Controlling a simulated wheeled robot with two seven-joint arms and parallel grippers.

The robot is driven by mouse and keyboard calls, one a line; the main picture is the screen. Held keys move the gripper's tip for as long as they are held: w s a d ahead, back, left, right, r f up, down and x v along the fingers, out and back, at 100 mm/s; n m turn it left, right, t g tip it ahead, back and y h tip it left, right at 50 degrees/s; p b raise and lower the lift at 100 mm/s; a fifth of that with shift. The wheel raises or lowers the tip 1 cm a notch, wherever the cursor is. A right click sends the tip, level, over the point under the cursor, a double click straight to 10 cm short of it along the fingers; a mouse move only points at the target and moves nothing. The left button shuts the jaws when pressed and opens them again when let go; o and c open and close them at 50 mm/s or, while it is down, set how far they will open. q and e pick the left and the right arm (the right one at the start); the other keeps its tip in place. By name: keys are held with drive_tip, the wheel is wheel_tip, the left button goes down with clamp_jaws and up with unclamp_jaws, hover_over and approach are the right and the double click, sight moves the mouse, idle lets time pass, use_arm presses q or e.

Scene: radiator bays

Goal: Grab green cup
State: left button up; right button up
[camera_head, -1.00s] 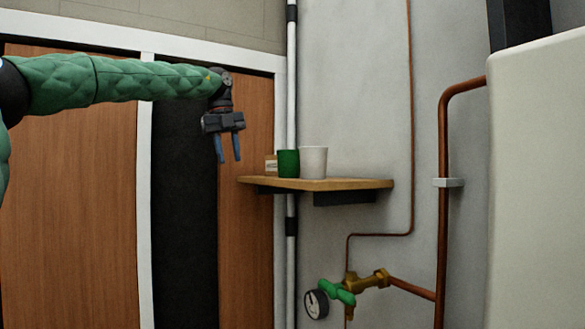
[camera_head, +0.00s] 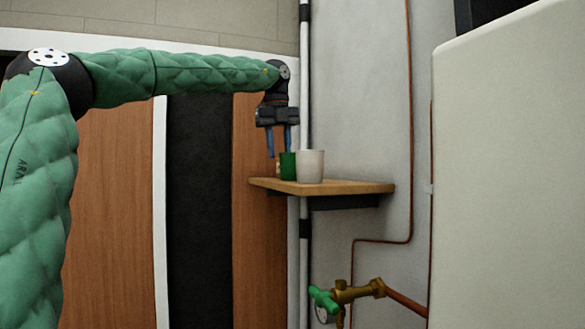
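The green cup (camera_head: 288,166) stands on a small wooden wall shelf (camera_head: 345,188), partly hidden behind a white cup (camera_head: 310,166). My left gripper (camera_head: 279,146) hangs from the green padded arm, its two blue fingers pointing down and apart. It is open and empty. Its fingertips overlap the green cup's upper left edge in the view; I cannot tell the distance between them. A small light box (camera_head: 278,169) shows just left of the green cup, mostly hidden. My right gripper is not in view.
A white vertical pipe (camera_head: 304,100) runs behind the shelf. Thin copper pipes (camera_head: 409,120) and a brass valve with a green handle (camera_head: 324,299) are right and below. A large pale panel (camera_head: 510,170) fills the right side.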

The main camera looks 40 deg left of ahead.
sight(283, 179)
use_arm(q)
drive_tip(key=f, duration=0.1)
drive_tip(key=f+p, duration=0.2)
drive_tip(key=f, duration=0.1)
drive_tip(key=shift+w+d, duration=0.3)
drive_tip(key=shift+d, duration=0.05)
drive_tip(key=shift+s+a+f, duration=0.1)
drive_tip(key=shift+a+f, duration=0.15)
drive_tip(key=shift+f, duration=0.15)
drive_tip(key=shift+d, duration=0.15)
drive_tip(key=c, duration=0.4)
clamp_jaws()
